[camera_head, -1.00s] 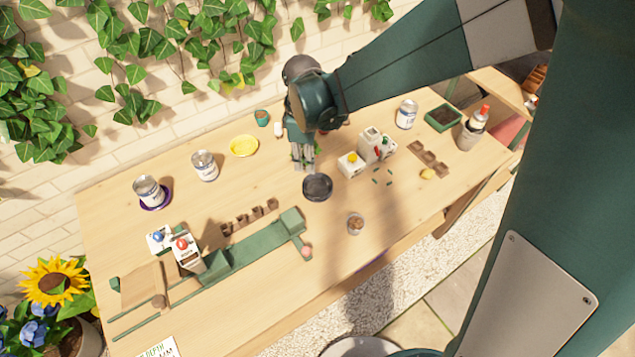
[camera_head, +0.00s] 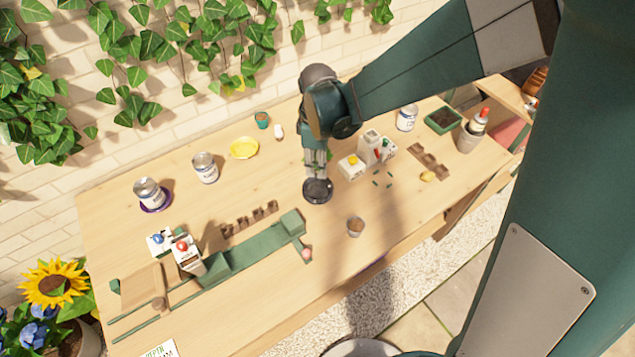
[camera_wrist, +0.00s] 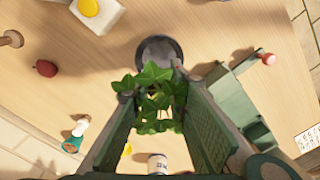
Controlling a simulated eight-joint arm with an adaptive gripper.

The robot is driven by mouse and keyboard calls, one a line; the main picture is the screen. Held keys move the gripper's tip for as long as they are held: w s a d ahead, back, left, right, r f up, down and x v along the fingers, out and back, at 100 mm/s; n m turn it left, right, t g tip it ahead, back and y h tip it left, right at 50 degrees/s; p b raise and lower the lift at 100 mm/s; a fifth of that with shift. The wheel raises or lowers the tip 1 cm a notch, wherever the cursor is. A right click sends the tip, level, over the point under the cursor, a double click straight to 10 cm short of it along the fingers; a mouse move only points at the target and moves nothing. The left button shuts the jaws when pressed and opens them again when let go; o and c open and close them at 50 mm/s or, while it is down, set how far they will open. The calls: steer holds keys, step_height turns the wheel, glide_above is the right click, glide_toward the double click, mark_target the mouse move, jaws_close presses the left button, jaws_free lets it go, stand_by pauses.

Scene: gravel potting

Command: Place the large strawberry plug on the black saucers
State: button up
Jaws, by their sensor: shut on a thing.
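My gripper (camera_wrist: 157,92) is shut on the strawberry plug (camera_wrist: 155,95), whose green leaves show between the two fingers in the wrist view. The plug's lower part is mostly hidden by its leaves. A round black saucer (camera_wrist: 143,50) lies just beyond the fingertips. In the head view my gripper (camera_head: 317,174) points down over the back part of the black saucer (camera_head: 320,197). Whether the plug touches the saucer I cannot tell.
A pale block with a yellow top (camera_head: 351,166) stands close to the right of the saucer. A green fixture (camera_head: 250,252) is front left. Bare wood surrounds the saucer's front.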

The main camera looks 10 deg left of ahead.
mark_target(317, 188)
steer(key=shift+f, duration=1.9)
steer(key=shift+f+b, duration=0.4)
steer(key=shift+f, duration=1.7)
steer(key=shift+f, duration=0.15)
steer(key=o, duration=0.8)
steer(key=shift+o, duration=0.2)
steer(key=shift+r, duration=0.2)
steer(key=shift+r+p, duration=0.6)
steer(key=shift+r, duration=5.4)
